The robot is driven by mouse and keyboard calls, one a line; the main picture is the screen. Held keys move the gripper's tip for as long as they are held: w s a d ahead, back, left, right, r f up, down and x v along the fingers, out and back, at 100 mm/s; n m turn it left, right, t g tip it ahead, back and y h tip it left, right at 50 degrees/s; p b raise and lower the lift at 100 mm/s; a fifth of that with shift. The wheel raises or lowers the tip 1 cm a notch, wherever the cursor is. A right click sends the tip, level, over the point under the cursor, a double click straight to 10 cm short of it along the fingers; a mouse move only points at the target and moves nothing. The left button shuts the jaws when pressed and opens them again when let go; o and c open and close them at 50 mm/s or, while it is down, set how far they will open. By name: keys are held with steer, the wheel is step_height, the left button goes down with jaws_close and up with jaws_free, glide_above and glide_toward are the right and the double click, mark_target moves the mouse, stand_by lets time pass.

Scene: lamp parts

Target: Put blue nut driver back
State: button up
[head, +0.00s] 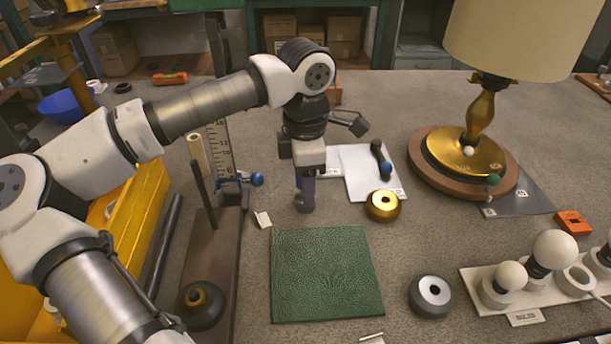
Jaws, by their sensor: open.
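A short dark tool with a blue end, which looks like the blue nut driver (384,166), lies on a white sheet (358,182) right of my gripper. My gripper (305,206) points down near the left edge of that sheet, behind the green mat (325,272). It is apart from the dark tool. I see its fingers nearly edge-on, and no object shows clearly between them. Whether the fingertips touch the table is hard to tell.
A gold ring (382,205) stands by the sheet's front edge. The lamp (468,150) stands at the right, with a bulb holder (475,283) in front. A dark ring (430,296) lies right of the mat. An upright scale (217,150) with a blue knob (257,179) stands left of my gripper.

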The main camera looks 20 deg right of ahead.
step_height(320, 180, up, 12)
stand_by(0.4)
